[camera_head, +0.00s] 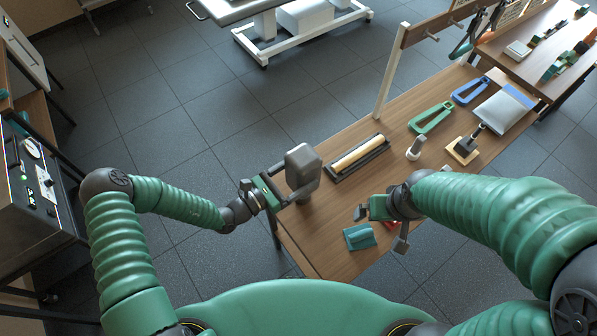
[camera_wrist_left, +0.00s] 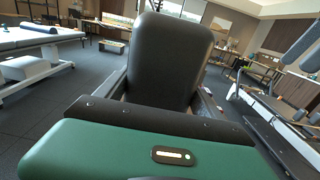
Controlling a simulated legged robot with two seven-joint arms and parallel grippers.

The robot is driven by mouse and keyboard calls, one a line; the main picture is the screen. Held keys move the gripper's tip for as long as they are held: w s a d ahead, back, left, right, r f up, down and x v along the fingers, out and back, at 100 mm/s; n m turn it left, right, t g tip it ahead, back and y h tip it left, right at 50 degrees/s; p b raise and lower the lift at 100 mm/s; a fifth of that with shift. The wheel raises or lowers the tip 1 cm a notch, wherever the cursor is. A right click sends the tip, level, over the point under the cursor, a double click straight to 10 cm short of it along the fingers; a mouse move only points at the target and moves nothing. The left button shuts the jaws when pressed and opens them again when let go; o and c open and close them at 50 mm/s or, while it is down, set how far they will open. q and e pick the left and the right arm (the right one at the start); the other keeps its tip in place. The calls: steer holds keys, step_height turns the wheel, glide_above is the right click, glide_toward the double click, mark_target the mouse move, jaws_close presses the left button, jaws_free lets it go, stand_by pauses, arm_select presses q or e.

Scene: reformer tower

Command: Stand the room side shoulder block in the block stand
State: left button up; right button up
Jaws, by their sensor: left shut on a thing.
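A dark grey padded shoulder block (camera_head: 302,166) is held upright in my left gripper (camera_head: 289,184), whose fingers close on its sides near the table's left edge. In the left wrist view the shoulder block (camera_wrist_left: 168,62) stands tall between the fingers. I cannot tell for sure which item is the block stand. A teal slotted piece (camera_head: 359,236) lies near the right gripper, and a black tray (camera_head: 358,158) holds a cream roller.
The wooden table (camera_head: 314,242) also carries a small grey-white upright piece (camera_head: 416,148), a wooden base with a black handle (camera_head: 463,150), green (camera_head: 432,118) and blue (camera_head: 471,90) loops, and a pale pad (camera_head: 504,108). A wooden post (camera_head: 391,72) rises at the back edge.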

mark_target(294, 183)
arm_select(q)
steer(key=shift+f+b, duration=1.2)
steer(key=shift+f, duration=0.6)
steer(key=o, duration=2)
steer(key=shift+o, duration=0.6)
steer(key=shift+f, duration=0.1)
